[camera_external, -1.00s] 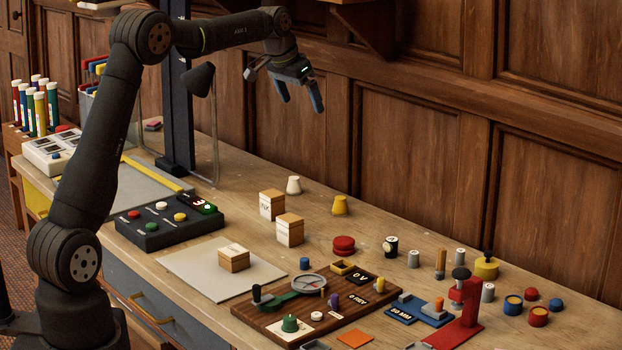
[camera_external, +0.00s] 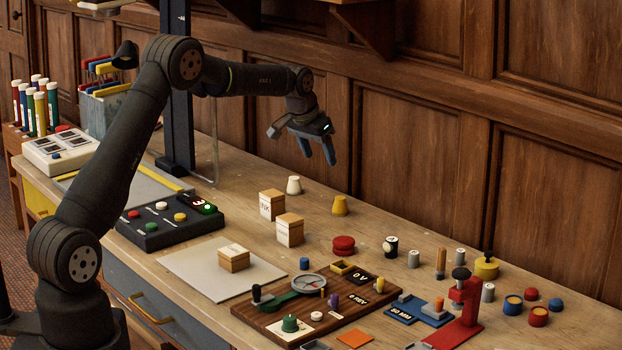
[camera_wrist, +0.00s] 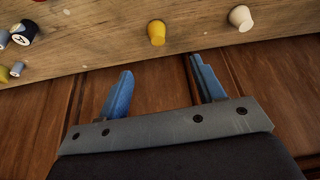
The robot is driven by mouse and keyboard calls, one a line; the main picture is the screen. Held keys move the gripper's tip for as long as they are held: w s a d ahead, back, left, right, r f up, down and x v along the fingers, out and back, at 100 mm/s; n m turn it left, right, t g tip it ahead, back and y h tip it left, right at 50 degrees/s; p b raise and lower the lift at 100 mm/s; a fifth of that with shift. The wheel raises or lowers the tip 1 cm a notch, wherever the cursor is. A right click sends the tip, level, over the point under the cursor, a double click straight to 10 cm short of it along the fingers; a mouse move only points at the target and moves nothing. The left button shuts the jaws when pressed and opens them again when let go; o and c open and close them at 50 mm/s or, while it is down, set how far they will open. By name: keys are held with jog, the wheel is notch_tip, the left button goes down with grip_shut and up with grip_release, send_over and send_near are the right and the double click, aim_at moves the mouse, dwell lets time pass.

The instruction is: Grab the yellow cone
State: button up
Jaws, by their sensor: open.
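The yellow cone (camera_external: 340,205) stands upright on the wooden bench near its back edge, to the right of a white cone (camera_external: 293,185). The yellow cone also shows in the wrist view (camera_wrist: 157,33), at the top, above and between my two blue fingertips. My gripper (camera_external: 318,158) is open and empty, in the air above the cones, with its fingers angled downward. It also shows in the wrist view (camera_wrist: 160,80), with a clear gap between the fingers. The fingers are apart from the yellow cone.
Two wooden blocks (camera_external: 289,230) stand to the left and front of the yellow cone. A red round piece (camera_external: 343,245) lies in front of it. The panelled wall (camera_external: 420,150) rises close behind the bench. Some bare bench lies to the right of the cone.

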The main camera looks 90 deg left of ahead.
aim_at(337, 199)
jog(key=x, duration=1.1)
jog(key=shift+f, duration=0.2)
jog(key=shift+w+x, duration=0.2)
jog(key=shift+x, duration=1.15)
jog(key=shift+w+x, duration=0.2)
jog(key=shift+x, duration=1.15)
jog(key=shift+d, duration=0.15)
jog(key=c, duration=1.1)
